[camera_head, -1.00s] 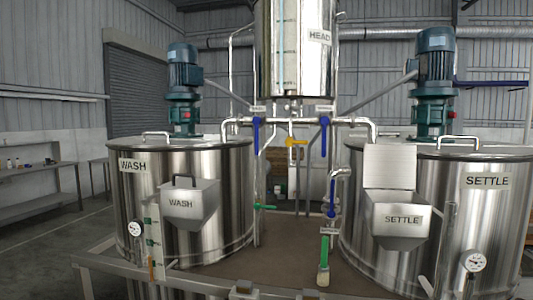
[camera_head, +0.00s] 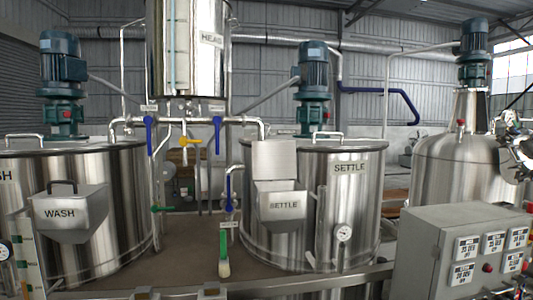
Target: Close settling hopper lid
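The settling hopper (camera_head: 284,213), a steel chute marked SETTLE, is mounted on the front of the settling tank (camera_head: 355,205) in the middle of the view. Its lid (camera_head: 274,160) is a plain flat steel plate. The lid stands raised at the hopper's back edge, so the hopper is open at the top. The inside of the hopper is mostly hidden by its front wall. Neither of my grippers is in view.
The wash tank (camera_head: 120,180) at left carries a WASH hopper (camera_head: 70,212) with its lid down. A grey control box (camera_head: 425,245) stands at the lower right, before another steel tank (camera_head: 450,150). A steel rail (camera_head: 320,278) crosses the front.

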